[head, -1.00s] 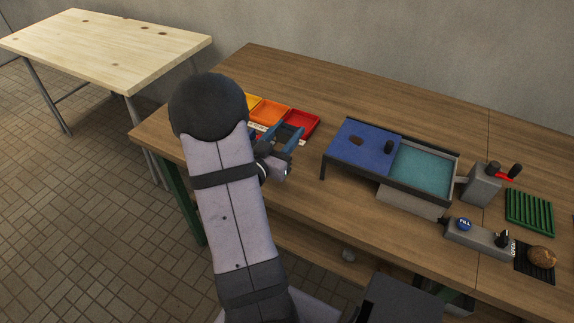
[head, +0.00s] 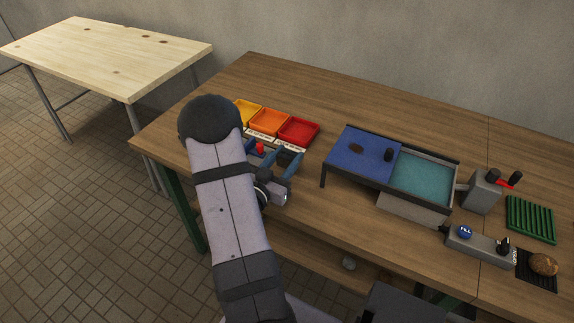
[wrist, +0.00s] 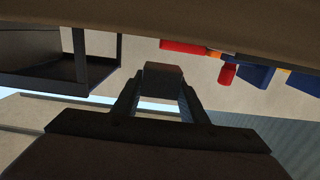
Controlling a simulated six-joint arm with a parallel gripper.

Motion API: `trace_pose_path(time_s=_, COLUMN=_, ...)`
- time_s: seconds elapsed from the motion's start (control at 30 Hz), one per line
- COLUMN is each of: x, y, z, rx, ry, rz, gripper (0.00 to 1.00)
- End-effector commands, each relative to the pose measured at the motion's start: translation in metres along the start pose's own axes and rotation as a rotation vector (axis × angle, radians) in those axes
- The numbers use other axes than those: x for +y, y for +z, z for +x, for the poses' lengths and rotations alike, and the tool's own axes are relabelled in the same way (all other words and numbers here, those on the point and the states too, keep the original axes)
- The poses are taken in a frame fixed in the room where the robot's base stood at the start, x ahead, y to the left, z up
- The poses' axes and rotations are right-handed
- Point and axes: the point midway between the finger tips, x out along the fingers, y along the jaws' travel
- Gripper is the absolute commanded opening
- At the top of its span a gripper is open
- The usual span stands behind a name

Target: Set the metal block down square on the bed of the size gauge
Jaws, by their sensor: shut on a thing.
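The metal block is a dark grey block (wrist: 163,80) between the two fingertips of my gripper (wrist: 161,90) in the wrist view. My gripper is shut on it.
Yellow (head: 246,113), orange (head: 269,122) and red (head: 298,131) trays stand behind my gripper. A black-framed unit with a blue panel (head: 362,165) and teal bed (head: 421,178) is to the right. A potato (head: 543,264) and green rack (head: 530,220) are far right.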

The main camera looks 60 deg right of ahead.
Motion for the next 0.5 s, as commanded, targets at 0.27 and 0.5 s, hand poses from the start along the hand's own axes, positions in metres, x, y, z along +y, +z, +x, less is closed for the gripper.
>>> trace_pose_path(time_s=0.27, x=0.000, y=0.027, z=0.001, rx=-0.001, ry=0.000, rz=-0.002, gripper=0.11)
trace_pose_path(time_s=0.5, x=0.000, y=0.032, z=0.001, rx=0.002, ry=0.000, rz=0.000, gripper=0.11)
